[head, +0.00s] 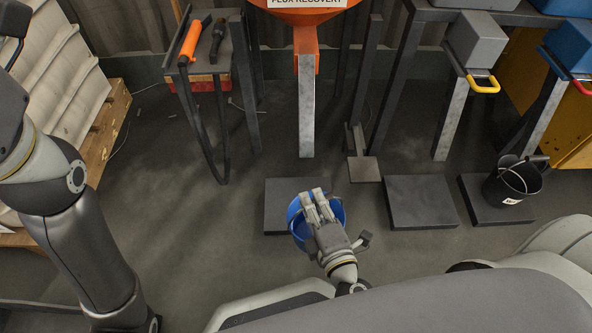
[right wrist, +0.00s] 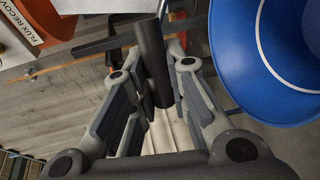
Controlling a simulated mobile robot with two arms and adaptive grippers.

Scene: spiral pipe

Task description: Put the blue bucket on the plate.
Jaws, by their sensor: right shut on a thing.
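The blue bucket (head: 299,229) is under my right gripper (head: 313,196) in the head view, overlapping the front right part of the left dark square plate (head: 277,195). I cannot tell whether the bucket touches the plate or hangs above it. In the right wrist view, my right gripper (right wrist: 155,75) is shut on the bucket's dark cylindrical handle grip (right wrist: 152,55), and the blue bucket wall (right wrist: 250,85) shows at the right. The gripper hides part of the bucket's rim and inside. My left arm is at the left edge; its gripper is not in view.
A bare middle plate (head: 421,201) lies to the right. A right plate (head: 475,207) bears a black bucket (head: 508,184). Behind stand an orange hopper (head: 306,40) on a metal post (head: 307,110) and a small tool table (head: 205,66).

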